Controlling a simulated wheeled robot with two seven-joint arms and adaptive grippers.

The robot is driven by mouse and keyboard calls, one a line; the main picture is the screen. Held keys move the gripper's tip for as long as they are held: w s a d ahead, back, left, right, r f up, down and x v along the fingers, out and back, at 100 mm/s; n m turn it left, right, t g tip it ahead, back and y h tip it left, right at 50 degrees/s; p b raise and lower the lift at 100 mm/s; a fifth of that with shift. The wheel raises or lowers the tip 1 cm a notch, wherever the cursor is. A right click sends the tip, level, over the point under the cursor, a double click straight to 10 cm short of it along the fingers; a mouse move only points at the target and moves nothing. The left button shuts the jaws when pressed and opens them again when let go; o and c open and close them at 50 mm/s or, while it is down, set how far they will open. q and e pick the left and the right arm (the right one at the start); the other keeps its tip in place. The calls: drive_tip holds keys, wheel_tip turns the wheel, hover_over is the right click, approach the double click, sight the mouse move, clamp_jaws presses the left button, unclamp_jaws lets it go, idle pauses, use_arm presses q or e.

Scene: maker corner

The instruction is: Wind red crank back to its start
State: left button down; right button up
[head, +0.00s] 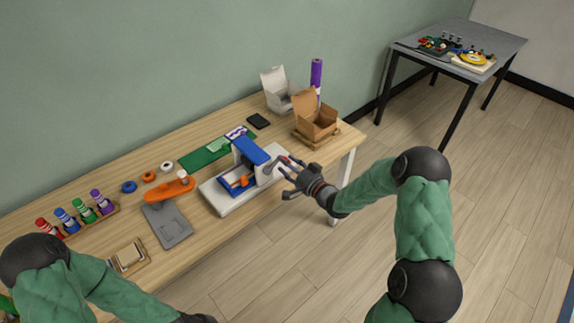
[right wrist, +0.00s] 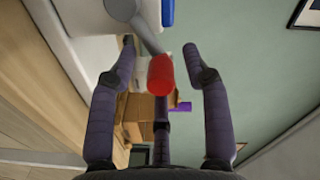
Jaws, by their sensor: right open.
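The red crank handle (right wrist: 160,75) shows in the right wrist view between the open fingers, on the end of a grey crank arm (right wrist: 148,38). In the head view the crank (head: 284,159) sits on the right side of a blue and white machine (head: 251,152) on the workbench. My right gripper (head: 290,176) is open just in front of the handle; its fingers also show in the right wrist view (right wrist: 165,55), around the handle without closing on it. Whether any finger touches it I cannot tell. My left arm comes in at the lower left; its gripper is mostly cut off at the bottom edge (head: 196,318).
A cardboard box (head: 316,122), a white box (head: 280,95) and a purple roll (head: 316,75) stand behind the machine. A green mat (head: 204,153), an orange tool (head: 170,190) and a marker rack (head: 88,219) lie left.

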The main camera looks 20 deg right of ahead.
drive_tip(key=v, duration=1.2)
drive_tip(key=c, duration=0.6)
drive_tip(key=shift+w+r+n+p, duration=0.1)
drive_tip(key=shift+r+n+p, duration=0.3)
drive_tip(key=shift+p, duration=0.1)
clamp_jaws()
wheel_tip(320, 180, up, 9)
drive_tip(key=a+n+g+h+p, duration=0.1)
drive_tip(key=a+n+g+p, duration=0.1)
drive_tip(key=n+p, duration=0.95)
drive_tip(key=w+a+f+n+b, duration=0.1)
drive_tip(key=w+f+b, duration=0.3)
drive_tip(key=w, duration=0.6)
drive_tip(key=shift+a+f, duration=0.65)
drive_tip(key=shift+f, duration=0.45)
